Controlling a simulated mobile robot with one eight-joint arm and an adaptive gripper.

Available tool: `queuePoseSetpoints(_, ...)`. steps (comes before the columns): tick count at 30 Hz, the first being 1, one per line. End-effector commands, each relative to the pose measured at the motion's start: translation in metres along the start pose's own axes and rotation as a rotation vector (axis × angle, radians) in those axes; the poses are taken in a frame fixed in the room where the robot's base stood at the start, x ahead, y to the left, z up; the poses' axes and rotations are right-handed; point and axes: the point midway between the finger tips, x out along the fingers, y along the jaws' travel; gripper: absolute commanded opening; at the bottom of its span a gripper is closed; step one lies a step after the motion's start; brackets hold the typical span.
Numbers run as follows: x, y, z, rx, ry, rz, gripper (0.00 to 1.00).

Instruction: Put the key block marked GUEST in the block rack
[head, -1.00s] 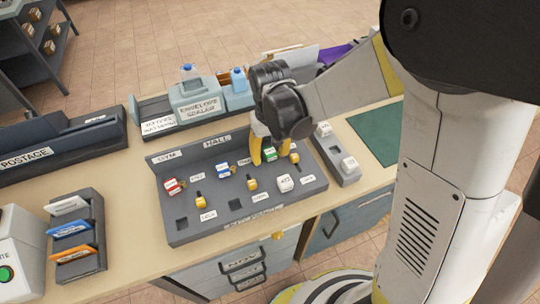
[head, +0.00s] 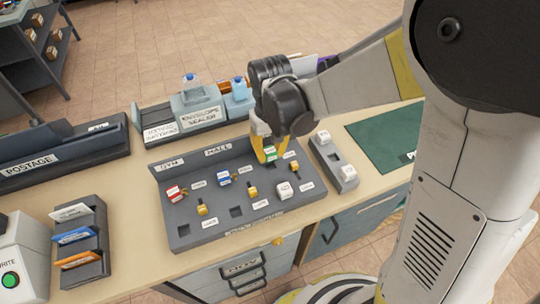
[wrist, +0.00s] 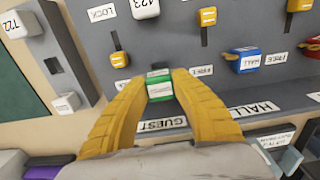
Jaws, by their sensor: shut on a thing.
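My gripper (head: 266,150) is shut on a green key block with a white top label (head: 270,155), at the back right of the dark grey key panel. In the wrist view the same green block (wrist: 159,88) sits between my yellow fingertips (wrist: 158,84), behind a panel label reading GUEST (wrist: 162,124). The block's own lettering is too small to read, and I cannot tell whether it is clear of its socket. A small grey block rack (head: 334,157) stands right of the panel, with white blocks at both ends and an empty square slot between them.
The key panel (head: 238,226) holds red, blue and white blocks, yellow keys and empty sockets. An envelope sealer (head: 198,106) stands behind it. A green mat (head: 382,138) lies right of the rack. A card holder (head: 103,238) and postage unit (head: 60,158) are at left.

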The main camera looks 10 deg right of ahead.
Motion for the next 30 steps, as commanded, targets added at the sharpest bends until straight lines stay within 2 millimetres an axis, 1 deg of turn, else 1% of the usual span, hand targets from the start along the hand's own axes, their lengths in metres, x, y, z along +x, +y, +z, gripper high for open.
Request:
queuePoseSetpoints(1,-0.011,0.010,0.004,0.005,0.000,0.000,0.00)
queuePoseSetpoints(9,-0.048,0.068,0.032,0.007,0.000,0.000,0.00)
queuePoseSetpoints(12,-0.058,0.084,0.039,0.004,0.000,0.000,0.00)
queuePoseSetpoints(15,-0.065,0.096,0.044,0.003,0.000,0.000,0.00)
queuePoseSetpoints(17,-0.064,0.105,0.046,0.005,0.000,0.000,0.00)
queuePoseSetpoints(18,-0.061,0.113,0.046,0.005,0.000,0.000,0.00)
queuePoseSetpoints(24,-0.036,0.166,0.046,0.006,0.000,0.000,0.00)
queuePoseSetpoints(27,-0.028,0.181,0.047,0.003,0.000,0.000,0.00)
queuePoseSetpoints(30,-0.022,0.186,0.047,0.001,0.000,0.000,0.00)
